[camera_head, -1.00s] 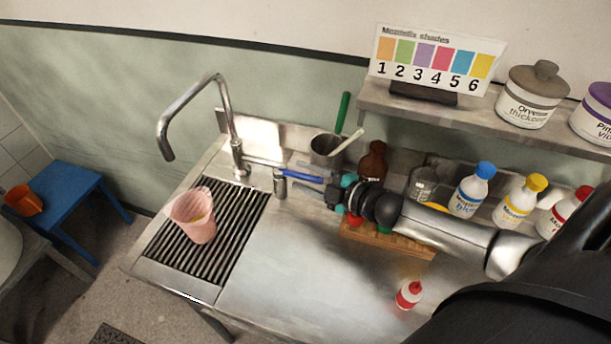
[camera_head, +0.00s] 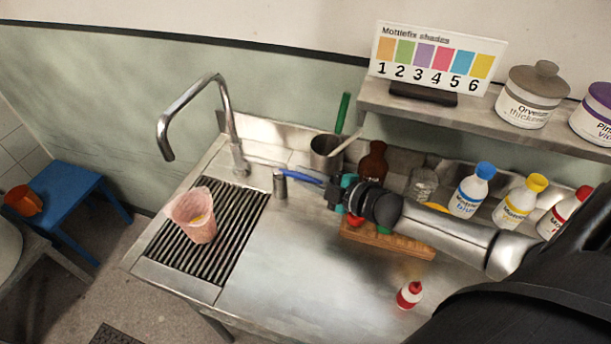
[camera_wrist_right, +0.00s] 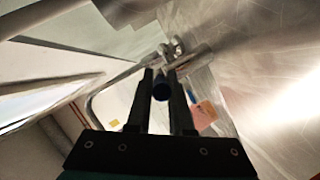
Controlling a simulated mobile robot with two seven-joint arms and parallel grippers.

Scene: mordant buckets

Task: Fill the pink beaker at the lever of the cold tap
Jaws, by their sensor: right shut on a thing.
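The pink beaker (camera_head: 195,228) stands upright on the slotted drain grate, below the spout of the tap (camera_head: 222,97). A small yellow patch shows at it; I cannot tell whether this is a mark or contents. No water stream shows. The cold tap's blue lever (camera_head: 300,175) sticks out to the right from a short metal post (camera_head: 279,184). My right gripper (camera_head: 325,185) is shut on the lever's outer end. In the right wrist view the lever's dark blue end (camera_wrist_right: 161,90) lies between the fingers (camera_wrist_right: 163,82). My left gripper is out of view.
A metal pot (camera_head: 325,153) with a green-handled tool stands just behind the gripper. A red-capped bottle (camera_head: 409,295) stands in front. The counter right of the grate is clear.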

